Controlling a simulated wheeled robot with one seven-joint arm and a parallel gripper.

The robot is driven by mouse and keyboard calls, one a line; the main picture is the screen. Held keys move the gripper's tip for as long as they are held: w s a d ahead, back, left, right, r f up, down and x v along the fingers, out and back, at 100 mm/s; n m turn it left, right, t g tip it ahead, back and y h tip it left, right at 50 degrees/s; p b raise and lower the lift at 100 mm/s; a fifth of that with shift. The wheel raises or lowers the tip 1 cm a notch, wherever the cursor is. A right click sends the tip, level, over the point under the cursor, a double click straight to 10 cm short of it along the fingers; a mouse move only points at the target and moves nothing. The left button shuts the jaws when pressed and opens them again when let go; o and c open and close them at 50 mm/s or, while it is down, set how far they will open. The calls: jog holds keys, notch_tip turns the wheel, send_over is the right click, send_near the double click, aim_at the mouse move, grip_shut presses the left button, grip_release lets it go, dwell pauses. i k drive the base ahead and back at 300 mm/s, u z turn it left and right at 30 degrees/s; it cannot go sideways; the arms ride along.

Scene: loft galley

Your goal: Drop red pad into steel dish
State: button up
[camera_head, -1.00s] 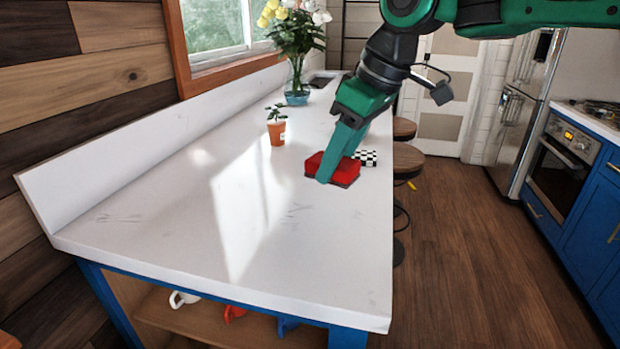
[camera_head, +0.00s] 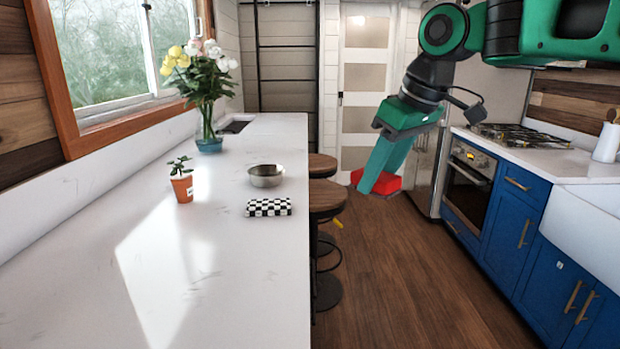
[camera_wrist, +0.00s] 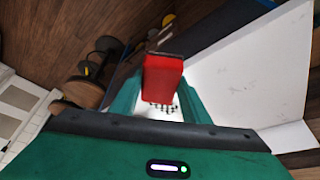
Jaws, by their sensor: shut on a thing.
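The steel dish (camera_head: 266,176) is a round, shallow bowl standing on the white counter, left of my gripper in the head view. I cannot make out the dish in the wrist view.
A black-and-white checkered block (camera_head: 268,207) lies just in front of the dish on the counter (camera_head: 225,290). A small potted plant (camera_head: 181,180) stands left of it, and a flower vase (camera_head: 208,144) behind. Stools (camera_head: 326,196) stand along the counter's right edge.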

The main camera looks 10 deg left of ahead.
aim_at(270, 180)
jog(key=z, duration=1.25)
jog(key=i, duration=2.15)
jog(key=u, duration=2.8)
jog(key=i, duration=0.45)
jog(key=u, duration=0.1)
